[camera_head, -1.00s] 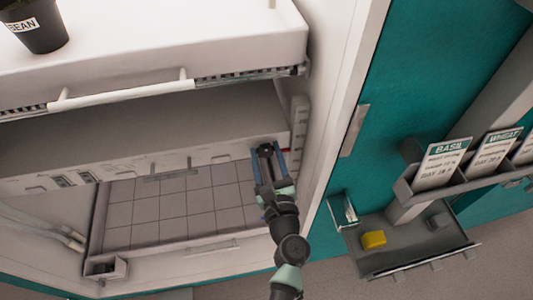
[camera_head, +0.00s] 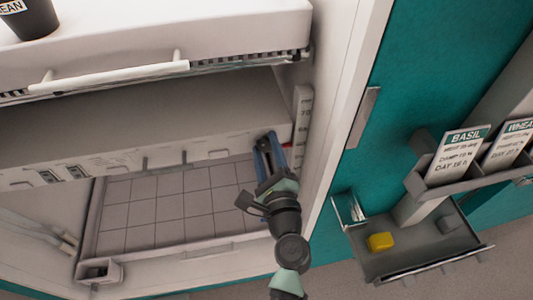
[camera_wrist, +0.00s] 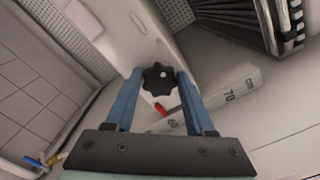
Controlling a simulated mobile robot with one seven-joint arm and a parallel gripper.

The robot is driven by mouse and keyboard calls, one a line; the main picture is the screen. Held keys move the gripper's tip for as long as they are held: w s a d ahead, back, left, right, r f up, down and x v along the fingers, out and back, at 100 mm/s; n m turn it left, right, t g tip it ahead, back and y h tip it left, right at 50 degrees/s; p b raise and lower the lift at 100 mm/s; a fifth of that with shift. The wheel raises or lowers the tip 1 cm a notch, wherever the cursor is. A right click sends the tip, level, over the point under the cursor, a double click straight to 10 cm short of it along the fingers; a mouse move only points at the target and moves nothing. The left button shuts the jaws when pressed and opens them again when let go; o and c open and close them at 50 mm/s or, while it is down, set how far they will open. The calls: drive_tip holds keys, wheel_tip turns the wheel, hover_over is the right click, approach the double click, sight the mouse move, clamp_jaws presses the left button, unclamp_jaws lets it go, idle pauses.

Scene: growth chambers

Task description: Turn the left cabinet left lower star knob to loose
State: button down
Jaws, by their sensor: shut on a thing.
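A black star knob (camera_wrist: 159,79) sits at the end of the white shelf inside the cabinet, seen in the wrist view. My gripper (camera_wrist: 159,73) has its two blue fingers on either side of the knob and is shut on it. A red pointer (camera_wrist: 161,109) lies just below the knob beside a numbered scale (camera_wrist: 229,92). In the head view my gripper (camera_head: 266,141) is at the right end of the shelf front (camera_head: 120,165), and the fingers hide the knob. I cannot tell whether the knob is loose or tight.
A gridded tray floor (camera_head: 160,208) lies below the shelf. The cabinet's right wall (camera_head: 335,110) is close to my arm. A grey tray with a yellow block (camera_head: 380,241) and plant cards (camera_head: 458,155) stand at the right.

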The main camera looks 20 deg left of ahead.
drive_tip(key=n+b, duration=0.1)
drive_tip(key=n, duration=0.1)
drive_tip(key=n+b, duration=0.1)
drive_tip(key=n, duration=0.1)
drive_tip(key=n+b, duration=0.1)
drive_tip(key=b, duration=0.1)
drive_tip(key=shift+f+n, duration=0.35)
drive_tip(key=shift+n, duration=0.05)
drive_tip(key=n+b, duration=0.3)
drive_tip(key=n, duration=0.1)
drive_tip(key=shift+n, duration=0.4)
drive_tip(key=shift+r+b, duration=0.1)
drive_tip(key=shift+b, duration=0.25)
drive_tip(key=shift+c, duration=1.2)
unclamp_jaws()
drive_tip(key=shift+s, duration=0.1)
drive_tip(key=b+v, duration=0.1)
drive_tip(key=v, duration=1.2)
